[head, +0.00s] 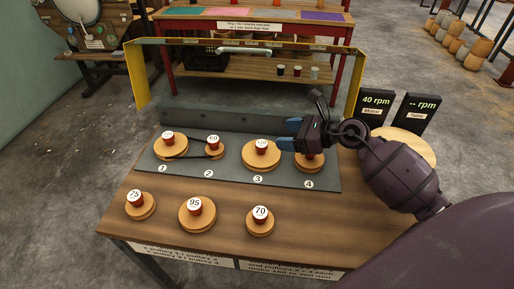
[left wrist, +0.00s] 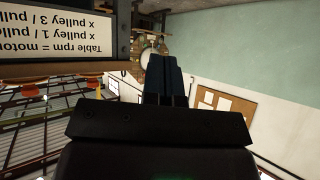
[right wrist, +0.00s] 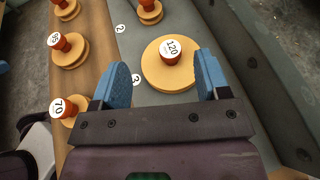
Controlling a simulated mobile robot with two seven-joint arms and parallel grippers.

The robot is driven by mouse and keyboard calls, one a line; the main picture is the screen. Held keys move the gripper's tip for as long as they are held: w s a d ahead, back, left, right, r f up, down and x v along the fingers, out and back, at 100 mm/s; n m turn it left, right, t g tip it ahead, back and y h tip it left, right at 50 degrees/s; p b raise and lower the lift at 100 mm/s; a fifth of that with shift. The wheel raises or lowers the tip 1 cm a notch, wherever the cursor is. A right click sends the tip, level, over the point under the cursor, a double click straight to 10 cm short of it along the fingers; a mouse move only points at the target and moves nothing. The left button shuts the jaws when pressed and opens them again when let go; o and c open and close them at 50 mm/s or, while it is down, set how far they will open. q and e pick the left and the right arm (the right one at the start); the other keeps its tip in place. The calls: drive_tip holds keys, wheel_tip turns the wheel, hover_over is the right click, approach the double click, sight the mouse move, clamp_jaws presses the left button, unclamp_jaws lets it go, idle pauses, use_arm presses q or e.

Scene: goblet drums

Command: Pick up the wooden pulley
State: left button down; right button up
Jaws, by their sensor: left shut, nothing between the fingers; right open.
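Several wooden pulleys with red hubs show. The pulley marked 120 (head: 259,160) sits at place 3 on the grey plate (head: 328,180); it also shows in the right wrist view (right wrist: 160,83). My right gripper (head: 290,135) is open and empty above the plate, just right of that pulley. In the right wrist view its blue fingers (right wrist: 162,82) frame the 120 pulley, seemingly without touching. A pulley at place 4 (head: 309,163) is partly hidden beneath this gripper. My left gripper (left wrist: 165,80) is shut and empty, seen only in its wrist view.
Loose pulleys 75 (head: 140,207), 95 (head: 197,216) and 70 (head: 260,224) lie along the front of the wooden table (head: 166,226). Two rpm displays (head: 377,106) stand at the right.

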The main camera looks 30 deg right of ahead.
drive_tip(key=b, duration=0.1)
approach(261, 143)
drive_tip(key=shift+w+a+g, duration=0.3)
drive_tip(key=shift+w+a, duration=0.05)
drive_tip(key=shift+a, duration=0.15)
drive_tip(key=x, duration=0.4)
drive_tip(key=shift+b, duration=0.3)
drive_tip(key=shift+x, duration=0.85)
drive_tip(key=b+x, duration=0.1)
drive_tip(key=x, duration=0.3)
drive_tip(key=shift+w+d+f, duration=0.15)
drive_tip(key=shift+w+f, duration=0.05)
drive_tip(key=shift+w+a, duration=0.25)
drive_tip(key=shift+w, duration=0.05)
use_arm(q)
wheel_tip(261, 143, down, 3)
drive_tip(key=shift+w+d+f, duration=0.1)
drive_tip(key=shift+d, duration=0.05)
drive_tip(key=shift+g, duration=0.3)
use_arm(e)
drive_tip(key=shift+c, duration=0.8)
use_arm(q)
drive_tip(key=shift+s+a+f, duration=0.1)
drive_tip(key=shift+s+a, duration=0.15)
drive_tip(key=shift+s, duration=0.1)
use_arm(e)
drive_tip(key=c, duration=0.9)
